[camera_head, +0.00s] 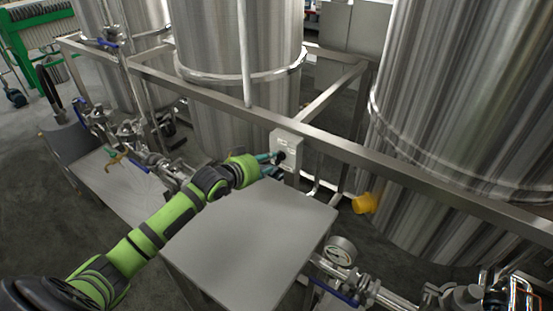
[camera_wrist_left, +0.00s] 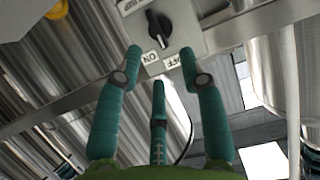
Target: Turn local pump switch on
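The local pump switch is a black rotary knob (camera_wrist_left: 158,28) on a pale grey box (camera_head: 287,148). The box is mounted at the steel frame rail, and it also fills the top of the left wrist view (camera_wrist_left: 185,22). Labels reading ON and OFF sit beside the knob, upside down there. The knob lies slantwise; I cannot tell for sure which label it points to. My left gripper (camera_head: 273,166) is at the box, its teal fingers spread and empty. In the wrist view the fingertips (camera_wrist_left: 160,62) are around the label area, just short of the knob; contact is unclear. My right gripper is not in view.
A steel rail (camera_head: 370,154) runs across behind the gripper. A flat grey table (camera_head: 250,235) lies below my left arm. Large steel tanks (camera_head: 450,110) stand behind.

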